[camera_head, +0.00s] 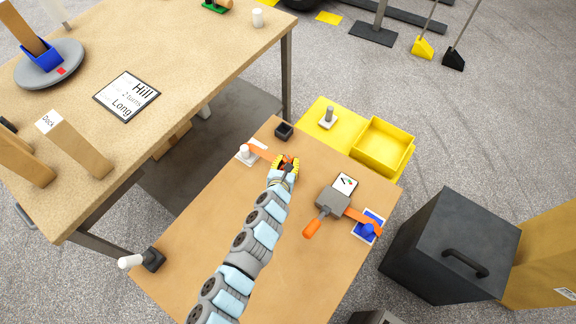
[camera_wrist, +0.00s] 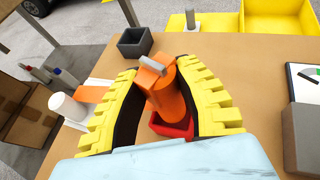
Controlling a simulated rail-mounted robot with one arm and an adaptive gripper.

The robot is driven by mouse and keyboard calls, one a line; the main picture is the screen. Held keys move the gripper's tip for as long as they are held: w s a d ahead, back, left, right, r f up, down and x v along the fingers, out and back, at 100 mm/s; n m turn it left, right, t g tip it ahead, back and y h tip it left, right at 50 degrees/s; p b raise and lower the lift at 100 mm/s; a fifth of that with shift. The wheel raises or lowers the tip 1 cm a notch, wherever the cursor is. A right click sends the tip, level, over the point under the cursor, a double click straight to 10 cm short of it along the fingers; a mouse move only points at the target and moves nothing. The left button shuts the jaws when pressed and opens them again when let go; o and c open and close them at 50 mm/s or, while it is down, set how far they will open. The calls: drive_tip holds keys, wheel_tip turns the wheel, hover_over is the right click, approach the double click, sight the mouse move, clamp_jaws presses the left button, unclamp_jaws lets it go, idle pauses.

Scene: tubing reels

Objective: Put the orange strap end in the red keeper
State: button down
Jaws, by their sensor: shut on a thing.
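My gripper (camera_wrist: 162,72) has yellow ribbed fingers and is shut on the orange strap end (camera_wrist: 168,98), which has a grey tip (camera_wrist: 152,66). The red keeper (camera_wrist: 172,127), an open box on the table, shows between the fingers, just below the strap end in the picture. The strap end overlaps part of it, and I cannot tell whether they touch. In the head view, my gripper (camera_head: 286,162) is over the small table, and the orange strap (camera_head: 262,151) runs left from it to a white post (camera_head: 243,152). My fingers mostly hide the keeper there.
A small black box (camera_head: 284,131) stands near the table's back edge. A white-knobbed black block (camera_head: 152,259) stands front left.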

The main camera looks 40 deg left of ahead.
wheel_tip(320, 180, down, 2)
drive_tip(key=shift+w+a+f, duration=0.1)
drive_tip(key=shift+f, duration=0.5)
drive_tip(key=shift+f+b, duration=0.25)
drive_tip(key=shift+b, duration=0.25)
drive_tip(key=c, duration=0.9)
unclamp_jaws()
drive_tip(key=shift+o, duration=0.2)
drive_tip(key=shift+r, duration=0.15)
drive_tip(key=shift+r+p, duration=0.2)
drive_tip(key=shift+p, duration=0.15)
drive_tip(key=p+v, duration=0.1)
drive_tip(key=v, duration=1.1)
